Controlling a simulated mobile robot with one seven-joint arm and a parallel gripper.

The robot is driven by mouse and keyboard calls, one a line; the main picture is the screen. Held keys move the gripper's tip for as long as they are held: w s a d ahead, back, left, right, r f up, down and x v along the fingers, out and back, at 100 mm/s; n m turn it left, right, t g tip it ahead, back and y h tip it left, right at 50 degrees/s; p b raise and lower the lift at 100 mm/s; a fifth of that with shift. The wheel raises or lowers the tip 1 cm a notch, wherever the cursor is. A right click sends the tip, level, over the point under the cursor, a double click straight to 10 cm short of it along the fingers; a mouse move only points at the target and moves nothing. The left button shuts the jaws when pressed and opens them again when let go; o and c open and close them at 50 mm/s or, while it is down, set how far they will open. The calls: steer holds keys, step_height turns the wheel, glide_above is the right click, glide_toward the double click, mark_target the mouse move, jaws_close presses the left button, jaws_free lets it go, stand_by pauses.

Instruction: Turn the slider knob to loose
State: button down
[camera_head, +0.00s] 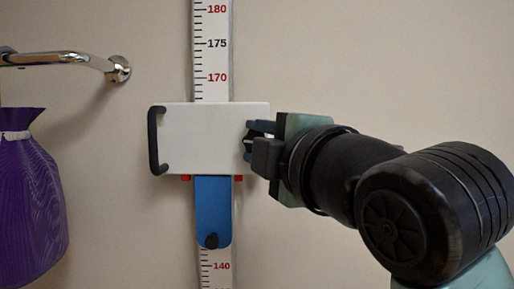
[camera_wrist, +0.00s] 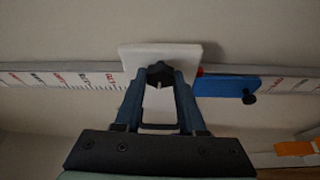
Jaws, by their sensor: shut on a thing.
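A white slider block (camera_head: 208,138) sits on the vertical measuring scale (camera_head: 212,60), with a black handle (camera_head: 157,140) on its left side. My gripper (camera_head: 252,142) reaches the block's right side from the right. In the wrist view, my gripper (camera_wrist: 160,88) has its two blue fingers on either side of a dark lobed knob (camera_wrist: 159,72) on the white block (camera_wrist: 185,53), shut on it. The knob is mostly hidden by the gripper in the head view, and its exact turn cannot be told.
A blue plate (camera_head: 212,208) with a small black knob (camera_head: 211,241) hangs below the block, with red bits at its top. A chrome bar (camera_head: 60,59) and a purple bag (camera_head: 30,195) are at the left. The wall above right is clear.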

steer(key=shift+r+n, duration=0.1)
steer(key=shift+n, duration=0.5)
steer(key=shift+c, duration=2.4)
jaws_free()
